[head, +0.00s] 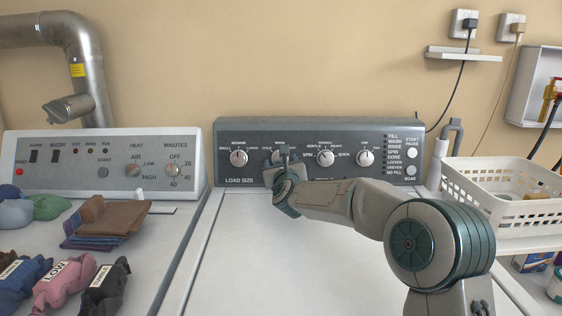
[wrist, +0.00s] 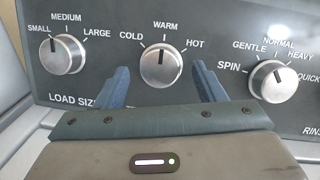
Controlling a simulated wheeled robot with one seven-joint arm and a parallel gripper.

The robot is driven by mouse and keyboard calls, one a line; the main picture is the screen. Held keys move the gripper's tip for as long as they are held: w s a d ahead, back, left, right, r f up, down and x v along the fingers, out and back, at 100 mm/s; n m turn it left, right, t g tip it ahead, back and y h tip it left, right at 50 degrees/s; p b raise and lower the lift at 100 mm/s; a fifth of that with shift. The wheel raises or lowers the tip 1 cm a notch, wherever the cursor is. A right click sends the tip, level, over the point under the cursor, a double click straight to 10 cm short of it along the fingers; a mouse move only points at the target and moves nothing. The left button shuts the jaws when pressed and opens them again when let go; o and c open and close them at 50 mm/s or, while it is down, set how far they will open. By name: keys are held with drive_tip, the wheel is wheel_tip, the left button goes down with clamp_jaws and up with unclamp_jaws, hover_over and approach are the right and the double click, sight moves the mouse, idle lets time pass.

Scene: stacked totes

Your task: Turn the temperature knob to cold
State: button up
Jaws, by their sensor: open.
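The temperature knob (wrist: 162,67) is a round silver dial on the dark washer panel, with COLD at its left, WARM above and HOT at its right. Its black pointer line stands upright, at WARM. My gripper (wrist: 159,78) is open, with one blue-grey finger to the left of the knob and one to the right. I cannot tell how deep the fingers reach along the knob, and I see no contact. In the head view my gripper (head: 284,157) is in front of the temperature knob and largely hides it.
The load size knob (wrist: 63,55) is to the left and the spin knob (wrist: 274,81) to the right, both close to my fingers. A dryer panel (head: 100,161) stands at the left, with folded cloths (head: 106,220) before it. A white basket (head: 500,205) is at the right.

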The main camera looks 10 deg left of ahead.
drive_tip(key=shift+w+a, duration=0.1)
drive_tip(key=shift+w, duration=0.2)
drive_tip(key=shift+c, duration=0.3)
drive_tip(key=c, duration=0.9)
